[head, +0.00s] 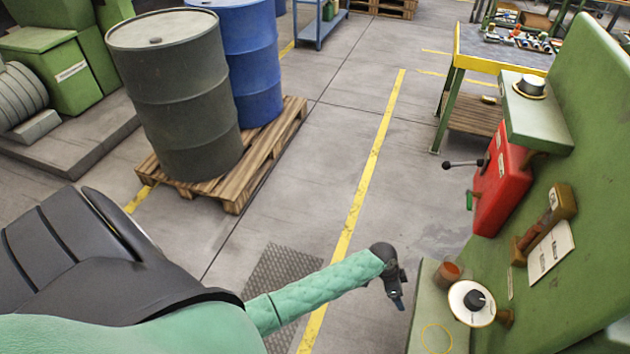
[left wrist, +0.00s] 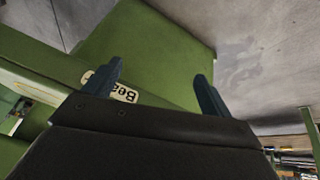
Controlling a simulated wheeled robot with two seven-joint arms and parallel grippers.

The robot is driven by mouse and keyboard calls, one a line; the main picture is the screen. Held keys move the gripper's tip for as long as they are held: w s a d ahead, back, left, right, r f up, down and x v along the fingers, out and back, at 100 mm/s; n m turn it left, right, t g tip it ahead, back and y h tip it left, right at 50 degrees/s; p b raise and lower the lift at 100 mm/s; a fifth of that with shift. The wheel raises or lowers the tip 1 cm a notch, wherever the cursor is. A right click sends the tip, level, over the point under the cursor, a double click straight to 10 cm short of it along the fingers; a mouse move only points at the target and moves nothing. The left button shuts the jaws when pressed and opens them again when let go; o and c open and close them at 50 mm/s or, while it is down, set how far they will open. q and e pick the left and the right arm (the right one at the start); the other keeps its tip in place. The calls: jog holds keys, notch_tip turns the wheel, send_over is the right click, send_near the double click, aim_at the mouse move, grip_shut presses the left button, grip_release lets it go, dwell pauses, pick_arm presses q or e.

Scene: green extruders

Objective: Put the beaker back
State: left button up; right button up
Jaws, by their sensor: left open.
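A small reddish-brown cup (head: 448,272), which looks like the beaker, stands on the low green ledge (head: 425,300) of the green machine at the right. A yellow ring (head: 437,338) is marked on the ledge in front of it. My left gripper (head: 398,297) is left of the ledge, apart from the cup. In the left wrist view its two fingers (left wrist: 159,70) are spread with nothing between them. Beyond them is a green surface with a white label (left wrist: 122,93) partly hidden by a finger, reading "Bea". The cup is not clear in the wrist view. My right gripper is out of view.
A white dial with a black knob (head: 473,302) sits close beside the cup. A red box (head: 500,180) with a lever projects from the green panel above. A workbench (head: 500,48) stands behind. Barrels (head: 172,95) stand on a pallet at left.

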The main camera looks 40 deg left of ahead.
pick_arm(q)
jog(key=s+a+f+n+y, duration=0.1)
jog(key=s+a+f+n, duration=0.2)
jog(key=s+f, duration=0.4)
jog(key=s+a+f+n+y, duration=0.2)
jog(key=s+f, duration=0.5)
jog(key=s, duration=0.7)
jog(key=s+a+f+n+y, duration=0.1)
jog(key=s+a+f+n, duration=0.2)
jog(key=s+f, duration=0.4)
jog(key=s+a, duration=0.1)
jog(key=s, duration=0.3)
jog(key=shift+s+f+n, duration=0.35)
jog(key=shift+n, duration=0.05)
